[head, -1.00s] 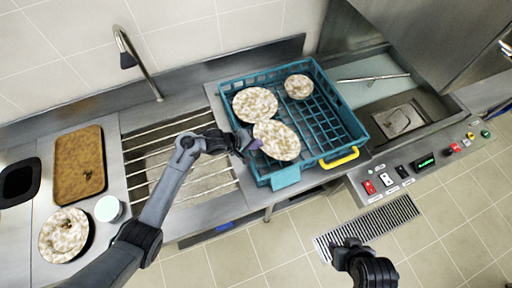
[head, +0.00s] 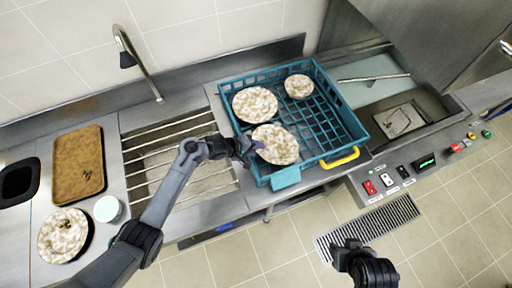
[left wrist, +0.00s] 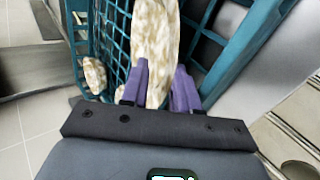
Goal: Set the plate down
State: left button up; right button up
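A round plate with brown-speckled soiling (head: 277,146) is at the front left of the teal dish rack (head: 345,118). My left gripper (head: 254,148) is at its left edge, with purple fingers on either side of the rim. In the left wrist view, the plate (left wrist: 155,35) runs between the two fingers (left wrist: 162,75), which look closed on it. The rack's lattice (left wrist: 115,35) shows beside it. I cannot tell whether the plate's underside touches the rack. My right gripper (head: 345,246) hangs over the floor at the front, away from the rack; its fingers are unclear.
A larger plate (head: 255,104) and a small one (head: 299,86) lie in the rack behind; the rack's right side is empty. At left are a brown tray (head: 79,165), a soiled plate (head: 62,233) and a cup (head: 107,209). A tap (head: 140,62) rises behind the barred sink.

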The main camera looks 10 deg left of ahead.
pick_arm(q)
jog(key=p+v, duration=0.2)
jog(key=v, duration=1)
jog(key=s+a+r+m+y, duration=0.1)
jog(key=s+a+m+y, duration=0.1)
jog(key=s, duration=0.6)
jog(key=s+a+r+m+g+y, duration=0.1)
jog(key=s+r+m+y, duration=0.1)
jog(key=s, duration=0.7)
jog(key=s+a+r+m+g+y, duration=0.1)
jog(key=s+a+m+y, duration=0.1)
jog(key=s+m, duration=0.4)
jog(key=shift+s+a+r+y, duration=0.35)
jog(key=shift+s+y, duration=0.35)
jog(key=shift+s, duration=0.45)
jog(key=shift+r+p, duration=0.1)
jog(key=shift+p, duration=0.2)
